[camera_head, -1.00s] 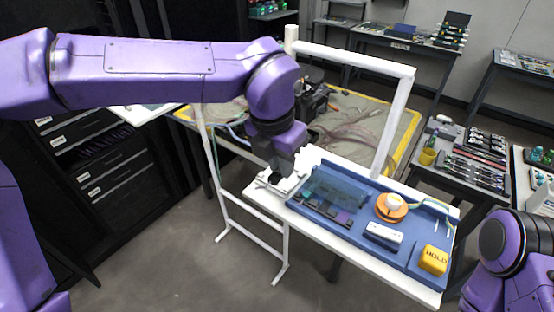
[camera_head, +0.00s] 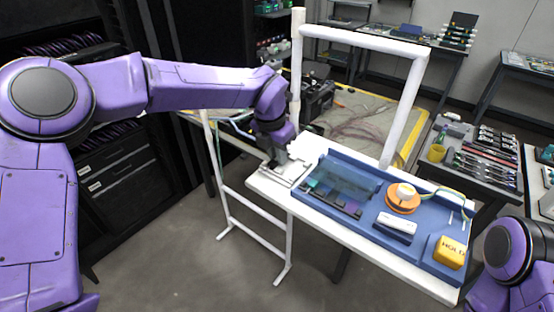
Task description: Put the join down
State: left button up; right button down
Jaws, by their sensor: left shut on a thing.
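My left gripper (camera_head: 279,170) points down at the left end of the white bench, just left of the blue tray (camera_head: 333,215). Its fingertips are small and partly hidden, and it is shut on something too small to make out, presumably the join. A pale flat piece (camera_head: 290,173) lies under and beside the fingers. My right arm (camera_head: 508,250) shows at the lower right, but its gripper is out of the picture.
The tray holds a translucent cover (camera_head: 343,180), an orange spool (camera_head: 403,201), a white device (camera_head: 396,223) and a yellow HOLD block (camera_head: 450,252). A white frame (camera_head: 403,105) rises behind the bench (camera_head: 340,238). A dark cabinet stands left.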

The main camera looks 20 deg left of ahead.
aim_at(271, 163)
pick_arm(q)
jog(key=o, duration=0.8)
jog(key=shift+r, duration=0.3)
jog(key=b+v, duration=0.1)
jog(key=v, duration=1)
jog(key=shift+r, duration=0.35)
jog(key=shift+s, duration=0.15)
